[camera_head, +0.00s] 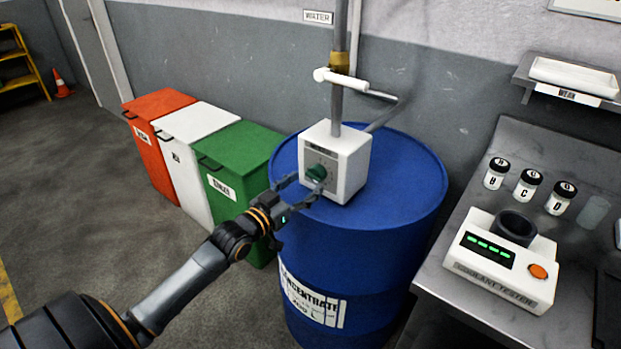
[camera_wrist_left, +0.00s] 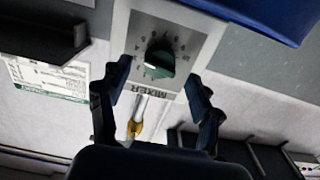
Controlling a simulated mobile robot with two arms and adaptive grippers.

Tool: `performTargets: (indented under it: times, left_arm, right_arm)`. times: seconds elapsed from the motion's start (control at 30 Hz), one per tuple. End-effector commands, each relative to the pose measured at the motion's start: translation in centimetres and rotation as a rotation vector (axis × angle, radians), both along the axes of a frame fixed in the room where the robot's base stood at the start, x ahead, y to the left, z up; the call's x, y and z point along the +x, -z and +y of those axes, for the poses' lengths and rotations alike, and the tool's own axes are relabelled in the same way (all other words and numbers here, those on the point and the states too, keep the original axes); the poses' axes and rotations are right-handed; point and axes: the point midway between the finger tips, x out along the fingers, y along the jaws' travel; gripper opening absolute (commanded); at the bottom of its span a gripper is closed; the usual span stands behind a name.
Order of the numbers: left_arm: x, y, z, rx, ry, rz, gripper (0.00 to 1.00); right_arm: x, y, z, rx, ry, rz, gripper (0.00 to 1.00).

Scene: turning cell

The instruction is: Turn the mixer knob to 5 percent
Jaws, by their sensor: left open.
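The mixer (camera_head: 352,165) is a white box on top of the blue drum (camera_head: 405,185). Its green knob (camera_head: 317,173) is on the front face. In the left wrist view the knob (camera_wrist_left: 160,60) sits on a grey dial plate with numbers and the word MIXER, seen upside down. The numbers are too small to read surely, so I cannot tell the setting. My left gripper (camera_head: 300,188) is open in front of the knob. In the left wrist view its two fingers (camera_wrist_left: 160,88) stand either side of and short of the knob, with nothing between them. My right gripper is not in view.
A pipe (camera_head: 338,105) with a white valve handle rises from the mixer. Orange, white and green bins (camera_head: 245,150) stand left of the drum. At the right, a bench (camera_head: 450,265) holds a coolant tester (camera_head: 500,260) and several small bottles.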

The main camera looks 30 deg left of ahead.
Motion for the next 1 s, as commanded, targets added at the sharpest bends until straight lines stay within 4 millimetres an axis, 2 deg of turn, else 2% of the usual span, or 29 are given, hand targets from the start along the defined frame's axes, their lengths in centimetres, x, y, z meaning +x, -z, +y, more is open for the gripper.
performTargets:
  times: [0.03,0.2,0.57,0.6,0.87,1.0]
  left_arm:
    - [0.9,-0.2,0.0,0.000,-0.001,-0.002,0.64]
    - [2.6,0.0,-0.2,0.000,0.000,0.000,0.64]
    - [3.2,0.0,-0.3,0.000,0.000,0.000,0.64]
    - [3.2,0.0,-0.3,0.000,0.000,0.000,0.62]
    - [3.1,0.0,-0.3,0.000,0.000,0.000,0.10]
    - [3.2,-0.1,-0.2,0.027,0.000,-0.001,0.10]
  right_arm:
    - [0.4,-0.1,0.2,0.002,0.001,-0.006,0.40]
    - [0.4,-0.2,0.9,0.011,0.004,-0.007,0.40]
    - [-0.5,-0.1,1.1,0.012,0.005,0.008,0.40]
    - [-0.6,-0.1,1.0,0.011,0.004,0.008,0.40]
    - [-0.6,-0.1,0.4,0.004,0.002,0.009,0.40]
    - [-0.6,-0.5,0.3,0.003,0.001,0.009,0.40]
